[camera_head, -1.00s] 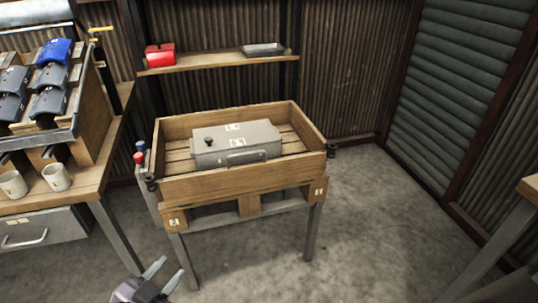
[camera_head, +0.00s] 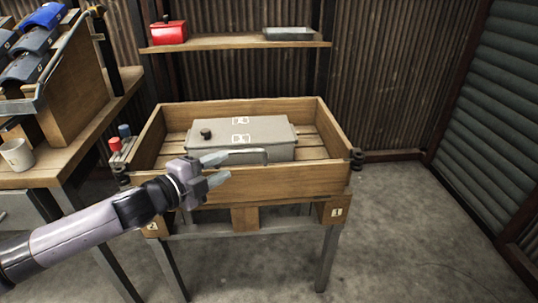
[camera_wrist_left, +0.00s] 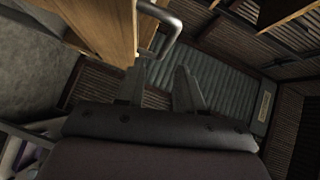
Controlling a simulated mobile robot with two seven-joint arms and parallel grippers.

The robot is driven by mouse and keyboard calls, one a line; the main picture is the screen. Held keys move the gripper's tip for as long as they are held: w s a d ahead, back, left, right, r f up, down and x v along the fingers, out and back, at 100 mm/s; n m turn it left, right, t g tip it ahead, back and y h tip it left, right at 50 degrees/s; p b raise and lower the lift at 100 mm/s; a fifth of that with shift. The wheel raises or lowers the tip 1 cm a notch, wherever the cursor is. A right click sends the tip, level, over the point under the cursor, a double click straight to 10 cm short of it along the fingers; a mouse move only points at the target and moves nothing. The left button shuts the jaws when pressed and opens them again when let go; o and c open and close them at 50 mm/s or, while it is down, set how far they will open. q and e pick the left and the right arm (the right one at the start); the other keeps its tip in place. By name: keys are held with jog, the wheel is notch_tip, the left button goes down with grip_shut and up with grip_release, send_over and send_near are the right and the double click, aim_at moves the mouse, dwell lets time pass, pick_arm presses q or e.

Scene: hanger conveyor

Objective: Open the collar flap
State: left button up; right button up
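The wooden collar (camera_head: 270,184) is a box of plank walls on a stand, and its front wall is upright. A grey lidded case (camera_head: 255,132) with a black knob lies inside it. A grey bar handle (camera_head: 250,151) shows just above the front wall's top edge; I cannot tell what it is fixed to. My left gripper (camera_head: 222,168) is open and empty in front of the wall, left of the handle. In the left wrist view, the open fingers (camera_wrist_left: 160,68) are close to the handle (camera_wrist_left: 172,31) and the wooden wall (camera_wrist_left: 112,30). My right gripper is not in view.
A bench (camera_head: 90,135) with a mug (camera_head: 16,154) is at left. A shelf (camera_head: 230,43) hangs behind. The floor at right is clear.

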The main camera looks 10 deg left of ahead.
aim_at(240, 153)
pick_arm(q)
jog(key=shift+w+d+r+m, duration=0.1)
jog(key=shift+w+d+m, duration=0.05)
jog(key=shift+w, duration=0.4)
jog(key=shift+w+d+m, duration=0.1)
jog(key=shift+w+m, duration=0.05)
jog(key=shift+w, duration=0.4)
jog(key=shift+b+x, duration=0.7)
jog(key=shift+x, duration=2.45)
grip_shut()
